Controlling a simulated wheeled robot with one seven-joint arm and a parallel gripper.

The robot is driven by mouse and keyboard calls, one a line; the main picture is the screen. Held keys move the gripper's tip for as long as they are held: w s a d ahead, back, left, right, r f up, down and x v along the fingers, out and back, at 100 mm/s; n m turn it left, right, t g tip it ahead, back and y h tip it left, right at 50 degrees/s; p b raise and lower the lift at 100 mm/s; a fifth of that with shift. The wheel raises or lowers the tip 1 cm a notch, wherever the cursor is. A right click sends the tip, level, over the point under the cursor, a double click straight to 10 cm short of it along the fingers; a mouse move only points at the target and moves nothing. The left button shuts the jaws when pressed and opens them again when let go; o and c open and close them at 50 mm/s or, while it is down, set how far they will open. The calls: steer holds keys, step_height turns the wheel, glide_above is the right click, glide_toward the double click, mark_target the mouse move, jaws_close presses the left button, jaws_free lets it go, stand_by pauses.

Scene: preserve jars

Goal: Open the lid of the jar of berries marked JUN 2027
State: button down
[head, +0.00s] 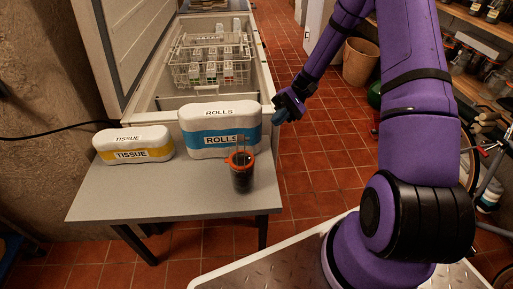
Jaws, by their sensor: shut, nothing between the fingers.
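A small dark-filled jar (242,179) stands upright near the front right of the grey table (170,202). It has an orange-red ring around its top. A thin pale upright shape rises above the ring at its back; it looks like a raised lid or wire bail, but it is too small to be sure. No date mark is readable on the jar. My gripper (279,116) is shut and empty, up and to the right of the jar, apart from it, just right of the ROLLS pack.
A ROLLS pack (220,141) stands right behind the jar, and a TISSUE pack (133,155) is to the left. Behind the table is an open chest freezer (176,88) with a wire basket of jars (187,70).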

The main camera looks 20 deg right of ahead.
mark_target(251, 147)
step_height(251, 147, down, 14)
steer(key=w+m+t+y, duration=0.1)
steer(key=m+t+y, duration=0.25)
steer(key=y, duration=0.65)
steer(key=shift+t, duration=0.25)
steer(key=x, duration=0.9)
steer(key=shift+d+r, duration=0.1)
steer(key=shift+r, duration=0.2)
steer(key=shift+s+r+n+g+h, duration=0.1)
steer(key=shift+r+n+g+h, duration=0.35)
steer(key=shift+n, duration=0.5)
steer(key=s+r+n+h, duration=0.1)
steer(key=n+h, duration=0.1)
steer(key=n, duration=0.1)
steer(key=s+a+r+n+h, duration=0.1)
steer(key=s+n+h, duration=0.1)
steer(key=s+a+r+n+h, duration=0.1)
steer(key=n+h, duration=0.2)
steer(key=shift+s+r+n+g, duration=0.2)
steer(key=shift+r+n+g, duration=0.1)
steer(key=shift+g, duration=0.05)
steer(key=shift+s, duration=0.1)
steer(key=shift+d, duration=0.1)
